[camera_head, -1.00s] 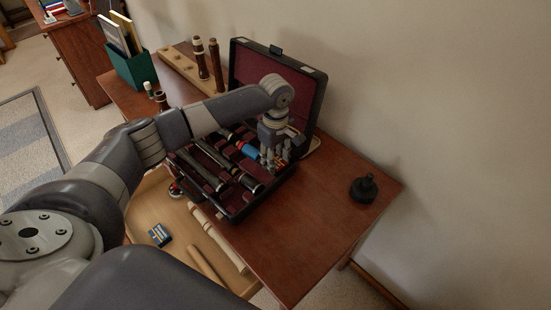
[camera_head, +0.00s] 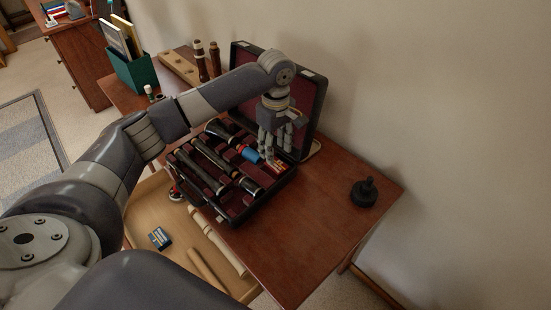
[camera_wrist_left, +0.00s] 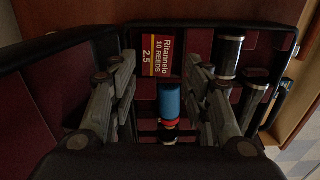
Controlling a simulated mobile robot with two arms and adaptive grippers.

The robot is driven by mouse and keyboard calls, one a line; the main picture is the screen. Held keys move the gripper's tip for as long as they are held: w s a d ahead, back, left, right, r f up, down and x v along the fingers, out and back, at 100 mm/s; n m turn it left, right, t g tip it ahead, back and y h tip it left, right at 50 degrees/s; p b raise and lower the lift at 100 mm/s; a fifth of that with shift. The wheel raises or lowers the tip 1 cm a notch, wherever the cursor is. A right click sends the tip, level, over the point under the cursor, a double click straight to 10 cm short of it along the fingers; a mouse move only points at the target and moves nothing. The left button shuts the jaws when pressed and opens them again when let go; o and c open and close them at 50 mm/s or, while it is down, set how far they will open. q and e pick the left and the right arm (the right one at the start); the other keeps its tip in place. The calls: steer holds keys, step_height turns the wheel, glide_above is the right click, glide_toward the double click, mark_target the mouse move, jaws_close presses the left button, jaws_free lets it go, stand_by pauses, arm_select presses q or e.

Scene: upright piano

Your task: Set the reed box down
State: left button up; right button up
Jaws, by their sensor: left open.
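The reed box (camera_head: 276,166), small and red with a pale label band, lies in a corner compartment of the open instrument case (camera_head: 234,214). In the left wrist view the reed box (camera_wrist_left: 157,57) shows its printed face, upward in the case. My left gripper (camera_head: 270,152) is above the case, close over the box. In the left wrist view the fingers of my left gripper (camera_wrist_left: 165,90) are spread wide with nothing held between them. A blue cylinder (camera_wrist_left: 170,101) lies in the case beside the box. My right gripper is not in view.
Dark instrument joints (camera_head: 208,153) fill other compartments. The raised case lid (camera_head: 308,97) stands behind my gripper. A black peg stand (camera_head: 364,191) is on the right of the desk, with bare wood around it.

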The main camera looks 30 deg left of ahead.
arm_select(q)
step_height(320, 180, up, 5)
steer(key=shift+r, duration=0.1)
stand_by(0.6)
